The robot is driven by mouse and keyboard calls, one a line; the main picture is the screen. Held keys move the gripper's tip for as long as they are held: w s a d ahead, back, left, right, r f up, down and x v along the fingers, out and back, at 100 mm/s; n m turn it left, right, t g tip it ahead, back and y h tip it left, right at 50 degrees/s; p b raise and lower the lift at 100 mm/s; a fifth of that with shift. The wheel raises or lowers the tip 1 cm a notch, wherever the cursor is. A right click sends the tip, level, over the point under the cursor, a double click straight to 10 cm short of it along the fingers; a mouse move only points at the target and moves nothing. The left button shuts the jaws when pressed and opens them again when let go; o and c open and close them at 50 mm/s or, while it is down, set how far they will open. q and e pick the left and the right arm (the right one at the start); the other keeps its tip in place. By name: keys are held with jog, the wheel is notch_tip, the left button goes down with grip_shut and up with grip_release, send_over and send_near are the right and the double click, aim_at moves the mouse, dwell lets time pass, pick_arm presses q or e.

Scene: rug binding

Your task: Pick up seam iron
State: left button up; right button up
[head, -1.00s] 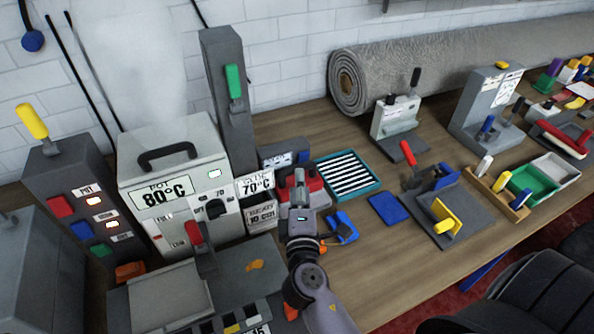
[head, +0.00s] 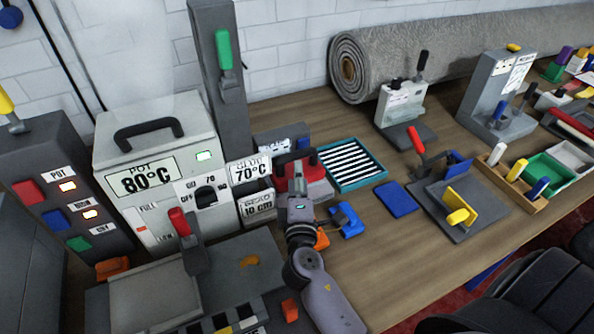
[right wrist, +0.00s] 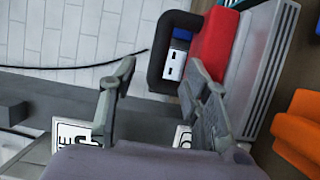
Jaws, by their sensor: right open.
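The seam iron appears to be the red block (head: 316,184) with a black handle and a grey base, on the bench beside the teal striped tray. It also shows in the right wrist view (right wrist: 214,45), turned on its side, with its black loop handle (right wrist: 157,62) to the left of the red body. My right gripper (head: 298,176) is in front of the iron in the head view and hides part of it. In the right wrist view its two fingers (right wrist: 160,82) are apart, with nothing seen between them. One finger overlaps the red body; contact cannot be told. My left gripper is not in view.
The grey glue pot unit (head: 155,165) and small label boxes stand close left of the iron. A teal tray (head: 372,153) is right of it. Blue (head: 347,219) and orange (right wrist: 300,128) pieces lie nearby. Bare bench (head: 375,235) shows at the front right.

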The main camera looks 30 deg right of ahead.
aim_at(297, 158)
jog(key=shift+x, duration=1.1)
jog(key=p+x, duration=0.2)
jog(key=x, duration=0.3)
jog(key=shift+w+d, duration=0.15)
jog(key=shift+w+d+f, duration=0.1)
jog(key=shift+w+d, duration=0.1)
jog(key=shift+w, duration=0.2)
jog(key=shift+s, duration=0.1)
jog(key=shift+c, duration=0.7)
grip_shut()
jog(key=shift+r, duration=0.2)
